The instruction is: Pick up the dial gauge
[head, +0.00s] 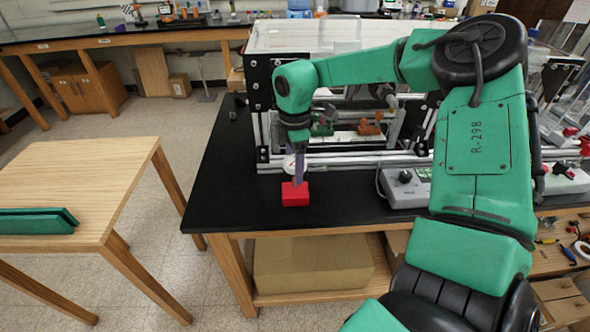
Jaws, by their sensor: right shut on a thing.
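The dial gauge (289,164) shows as a small round white face, partly hidden behind my right gripper's fingers. A red block (295,195) sits directly below, at the fingertips, over the front of the black bench top; whether it is the gauge's base I cannot tell for sure. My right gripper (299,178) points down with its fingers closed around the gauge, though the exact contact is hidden. I cannot tell if the gauge is clear of the bench. My left gripper is out of view.
An aluminium extrusion frame (345,158) stands on the black bench (235,180) just behind my right gripper. A grey control box (405,188) is to its right. A wooden table (105,175) stands at left, with a green object (35,222). The bench's left end is mostly clear.

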